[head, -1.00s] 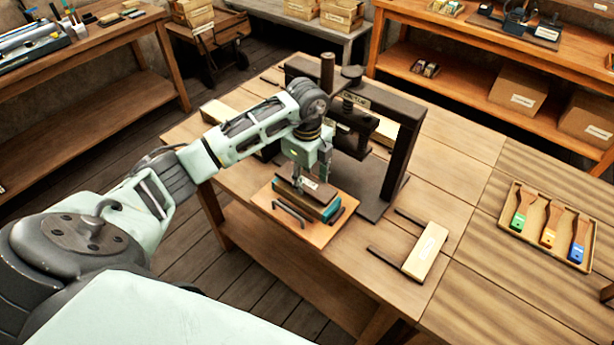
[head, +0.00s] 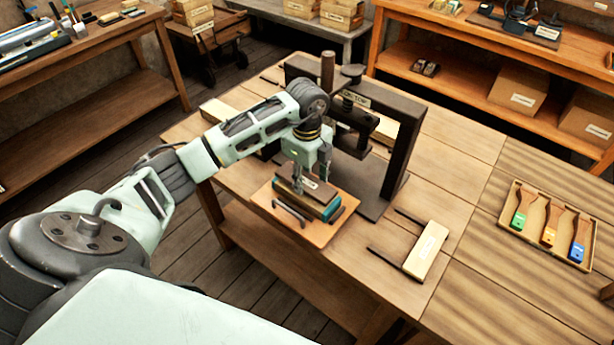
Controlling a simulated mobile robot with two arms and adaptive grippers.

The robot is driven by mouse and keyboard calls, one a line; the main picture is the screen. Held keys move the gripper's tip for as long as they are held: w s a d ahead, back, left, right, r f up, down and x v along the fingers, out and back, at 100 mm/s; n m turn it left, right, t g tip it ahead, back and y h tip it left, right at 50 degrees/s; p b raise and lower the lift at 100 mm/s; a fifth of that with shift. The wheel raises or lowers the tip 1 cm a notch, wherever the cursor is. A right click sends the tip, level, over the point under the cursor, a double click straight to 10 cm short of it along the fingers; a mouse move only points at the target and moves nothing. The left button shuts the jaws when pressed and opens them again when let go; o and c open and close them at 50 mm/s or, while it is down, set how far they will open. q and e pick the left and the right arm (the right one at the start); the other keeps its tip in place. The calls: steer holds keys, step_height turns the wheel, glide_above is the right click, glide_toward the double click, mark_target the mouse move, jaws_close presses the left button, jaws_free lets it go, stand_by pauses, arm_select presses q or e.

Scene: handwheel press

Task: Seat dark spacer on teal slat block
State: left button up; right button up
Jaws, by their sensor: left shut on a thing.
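The dark spacer (head: 318,193) is a flat dark brown block with a small pale label on top. It lies over the teal slat block (head: 337,214), whose teal edge shows beneath it at the right end. Whether the two touch all along cannot be told. Both are on an orange-brown board (head: 318,236) on the table. My left gripper (head: 301,186) points down and is shut on the dark spacer from above; its fingers partly hide the spacer's far left part. My right gripper is not in view.
The black handwheel press (head: 398,165) stands just behind the board. A dark handle (head: 288,213) is at the board's front left. A pale labelled block with dark prongs (head: 426,250) lies to the right. A tray of coloured brushes (head: 548,228) sits farther right.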

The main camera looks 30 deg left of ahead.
arm_select(q)
steer(key=shift+f+b, duration=0.55)
steer(key=shift+f, duration=0.35)
steer(key=o, duration=1.3)
step_height(320, 180, up, 12)
steer(key=shift+r, duration=0.1)
